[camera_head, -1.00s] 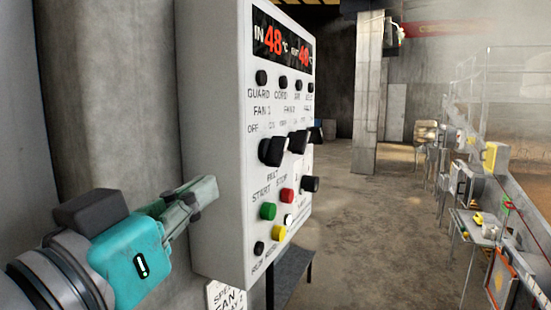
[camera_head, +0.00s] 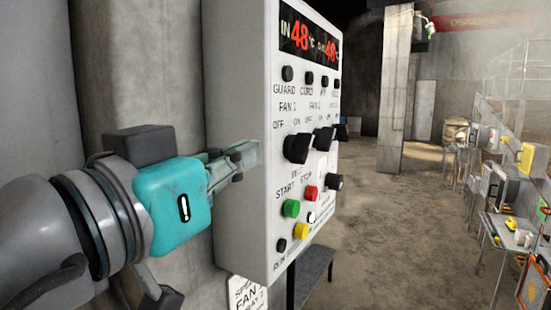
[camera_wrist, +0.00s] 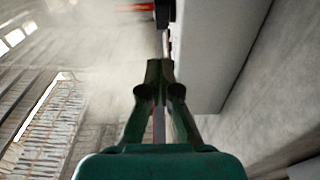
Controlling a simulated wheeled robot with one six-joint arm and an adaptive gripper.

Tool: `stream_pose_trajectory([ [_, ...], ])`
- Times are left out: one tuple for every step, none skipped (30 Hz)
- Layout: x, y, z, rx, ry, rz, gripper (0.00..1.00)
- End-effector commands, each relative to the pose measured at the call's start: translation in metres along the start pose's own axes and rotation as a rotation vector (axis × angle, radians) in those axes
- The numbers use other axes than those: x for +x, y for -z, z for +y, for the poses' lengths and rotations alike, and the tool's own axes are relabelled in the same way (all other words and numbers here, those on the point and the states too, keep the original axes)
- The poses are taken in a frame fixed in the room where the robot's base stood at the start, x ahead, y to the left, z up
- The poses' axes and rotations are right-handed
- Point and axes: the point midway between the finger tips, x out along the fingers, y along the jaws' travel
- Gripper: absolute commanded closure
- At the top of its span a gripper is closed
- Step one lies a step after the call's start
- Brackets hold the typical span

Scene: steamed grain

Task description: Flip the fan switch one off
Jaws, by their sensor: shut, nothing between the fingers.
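The fan switch one (camera_head: 297,147) is a black knob under the FAN 1 label, at the left of the switch row on the white control panel (camera_head: 257,90). OFF is printed to the left above it and ON to the right. My gripper (camera_head: 250,153) is shut and empty. Its fingers overlap the panel's left side face in the head view, short of the knob and apart from it. In the wrist view the shut fingertips (camera_wrist: 160,68) point along the panel's grey side (camera_wrist: 215,50). The switch cannot be clearly made out there.
Other black knobs (camera_head: 323,138) sit right of switch one. Green (camera_head: 291,208), red (camera_head: 311,193) and yellow (camera_head: 302,231) buttons lie below. A concrete column stands behind the panel's left. A dark bench (camera_head: 315,275) is below right. Open floor (camera_head: 385,230) lies to the right.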

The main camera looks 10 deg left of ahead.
Motion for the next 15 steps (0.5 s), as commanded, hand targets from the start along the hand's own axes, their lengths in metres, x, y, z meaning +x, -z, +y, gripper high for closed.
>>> stream_pose_trajectory([
  [0.01, 0.0, 0.001, -0.001, -0.006, 0.0, 1.0],
  [0.015, 0.0, 0.001, -0.002, -0.005, 0.0, 1.0],
  [0.023, 0.0, 0.001, -0.002, -0.006, 0.0, 1.0],
  [0.028, 0.0, 0.001, -0.002, -0.005, 0.0, 1.0],
  [0.033, 0.0, 0.002, -0.001, -0.005, 0.0, 1.0],
  [0.041, 0.0, 0.002, -0.001, -0.006, 0.0, 1.0],
  [0.046, 0.0, 0.001, -0.001, -0.005, 0.0, 1.0],
  [0.052, 0.0, 0.002, -0.001, -0.006, 0.0, 1.0],
  [0.059, 0.0, 0.001, -0.001, -0.005, -0.001, 1.0],
  [0.065, 0.0, 0.002, -0.001, -0.006, 0.0, 1.0],
  [0.07, 0.0, 0.001, -0.001, -0.005, 0.0, 1.0],
  [0.077, 0.0, 0.002, -0.001, -0.005, 0.0, 1.0],
  [0.083, 0.0, 0.002, -0.001, -0.005, -0.001, 1.0],
  [0.085, -0.005, 0.001, -0.003, -0.003, -0.002, 1.0],
  [0.089, -0.011, 0.001, -0.003, -0.003, -0.002, 1.0],
])
